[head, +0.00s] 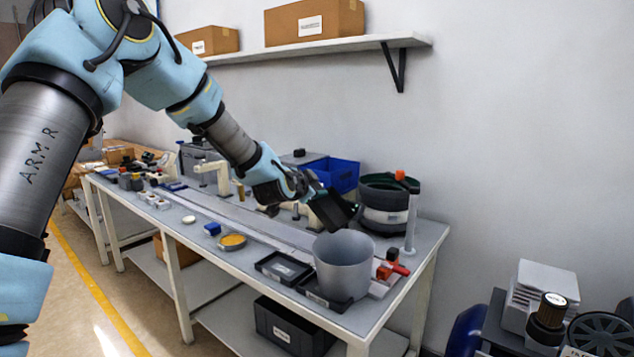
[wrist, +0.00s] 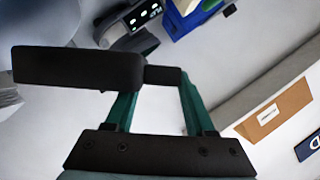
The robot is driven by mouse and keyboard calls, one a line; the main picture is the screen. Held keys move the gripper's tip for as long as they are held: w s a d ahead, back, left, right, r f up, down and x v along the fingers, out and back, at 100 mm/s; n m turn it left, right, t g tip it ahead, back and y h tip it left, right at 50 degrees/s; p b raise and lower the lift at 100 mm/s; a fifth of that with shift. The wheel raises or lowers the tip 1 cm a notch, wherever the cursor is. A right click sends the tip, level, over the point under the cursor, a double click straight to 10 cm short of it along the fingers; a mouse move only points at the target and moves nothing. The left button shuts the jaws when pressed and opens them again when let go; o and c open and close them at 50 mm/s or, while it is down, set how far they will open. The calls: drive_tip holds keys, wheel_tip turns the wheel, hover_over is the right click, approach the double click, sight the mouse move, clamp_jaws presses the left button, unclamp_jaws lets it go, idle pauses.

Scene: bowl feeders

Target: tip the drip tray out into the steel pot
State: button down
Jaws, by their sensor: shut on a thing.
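My gripper (head: 308,187) is shut on the dark drip tray (head: 334,210) at the end of my arm. The tray is steeply tilted and hangs above the rim of the steel pot (head: 343,268), apart from it. The pot is a plain grey open cylinder standing upright near the front right of the bench. In the wrist view, the tray shows as a dark slab (wrist: 78,68) across the fingertips of my gripper (wrist: 150,75). I cannot see what is in the tray, nor the pot's floor.
A shallow black tray (head: 283,268) sits left of the pot. A dark bowl feeder (head: 385,205) and a blue bin (head: 332,173) stand behind. A red device (head: 392,265) is close right of the pot. A dish of yellow bits (head: 232,241) lies further left.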

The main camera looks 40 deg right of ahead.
drive_tip(key=w+n+g+p, duration=0.1)
drive_tip(key=w+f+n+p, duration=0.1)
drive_tip(key=p, duration=0.1)
drive_tip(key=shift+w+a+f+n+g, duration=0.1)
drive_tip(key=shift+a+f+n+g, duration=0.2)
drive_tip(key=shift+a+g, duration=0.1)
drive_tip(key=shift+w+f+n+g+b, duration=0.25)
drive_tip(key=shift+f+n+g+b, duration=0.65)
drive_tip(key=shift+n, duration=0.6)
drive_tip(key=shift+f, duration=0.1)
